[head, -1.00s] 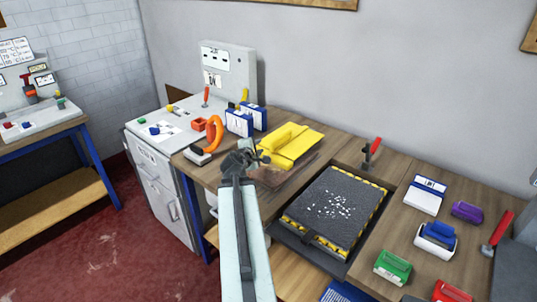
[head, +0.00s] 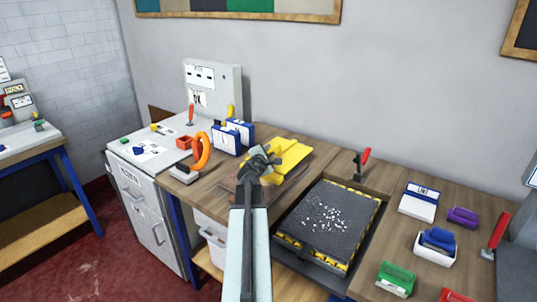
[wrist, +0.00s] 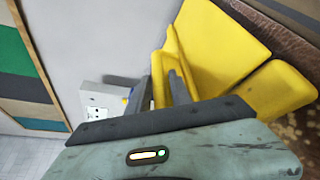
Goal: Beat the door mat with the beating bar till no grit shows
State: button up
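The door mat (head: 345,205) is dark grey, with white grit scattered in a patch over its middle. It lies in a dark tray with yellow-and-black striped edges. A yellow tool (head: 295,148) with a flat plate and a raised handle, perhaps the beating bar, lies on the bench left of the mat. My gripper (head: 262,160) is at its near left side. In the wrist view, yellow handle parts (wrist: 172,50) show beside and between my grey fingers (wrist: 168,90). I cannot tell whether the fingers are closed on it.
A red-handled clamp (head: 362,160) stands behind the mat. Right of the mat are a blue-and-white box (head: 418,203), a purple block (head: 462,217), a blue-topped holder (head: 435,243) and a green block (head: 396,278). An orange ring tool (head: 200,152) and blue boxes stand left.

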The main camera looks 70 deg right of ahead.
jog(key=shift+d+f, duration=0.1)
jog(key=shift+d, duration=0.35)
grip_shut()
jog(key=shift+a, duration=0.1)
dwell(0.9)
